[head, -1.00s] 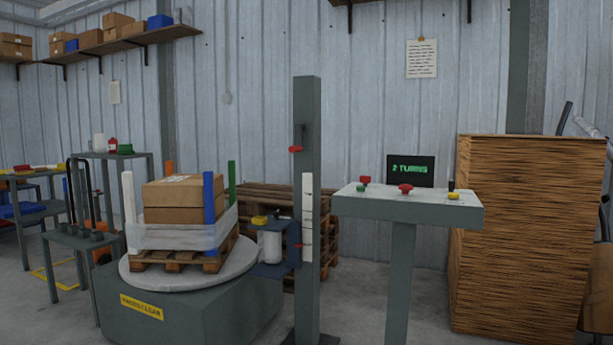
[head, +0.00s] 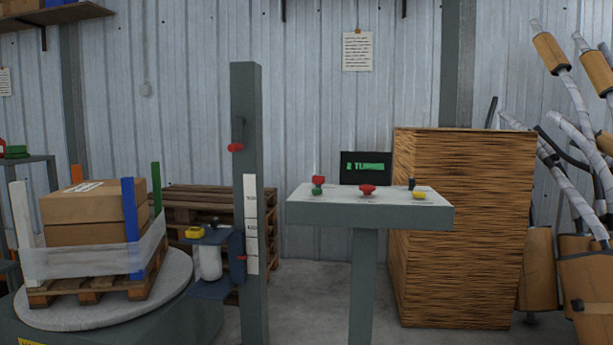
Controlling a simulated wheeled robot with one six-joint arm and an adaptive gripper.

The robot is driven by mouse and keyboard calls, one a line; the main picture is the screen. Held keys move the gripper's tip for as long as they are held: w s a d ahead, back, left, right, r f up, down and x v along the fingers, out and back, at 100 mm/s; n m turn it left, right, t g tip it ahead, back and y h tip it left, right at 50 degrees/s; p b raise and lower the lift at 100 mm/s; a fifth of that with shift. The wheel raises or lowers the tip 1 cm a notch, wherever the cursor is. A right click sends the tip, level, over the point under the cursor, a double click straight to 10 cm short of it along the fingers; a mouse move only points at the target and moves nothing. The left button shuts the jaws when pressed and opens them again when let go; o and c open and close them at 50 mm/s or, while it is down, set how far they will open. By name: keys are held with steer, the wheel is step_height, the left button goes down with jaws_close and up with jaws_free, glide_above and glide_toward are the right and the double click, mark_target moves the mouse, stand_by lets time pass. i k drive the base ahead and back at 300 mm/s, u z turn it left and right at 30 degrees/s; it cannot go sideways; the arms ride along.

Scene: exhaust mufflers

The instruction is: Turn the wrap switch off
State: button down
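A grey control stand (head: 370,213) is right of centre. On its top are a red-and-green control (head: 318,185) at the left, a red mushroom knob (head: 367,190) in the middle, and a yellow knob (head: 419,195) with a small dark upright lever (head: 411,184) behind it at the right. The labels are too small to read, so I cannot tell which is the wrap switch. A dark display (head: 366,168) behind shows blurred green text. My gripper is not in view.
A turntable (head: 95,305) with a pallet of film-wrapped boxes (head: 95,218) stands at left, beside a grey mast (head: 249,200). A tall wooden crate (head: 460,230) is right of the stand, with mufflers (head: 570,265) beyond. Some floor (head: 305,300) between mast and stand is clear.

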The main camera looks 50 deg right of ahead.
mark_target(318, 180)
steer(key=z, duration=0.55)
steer(key=i, duration=0.9)
steer(key=z, duration=0.75)
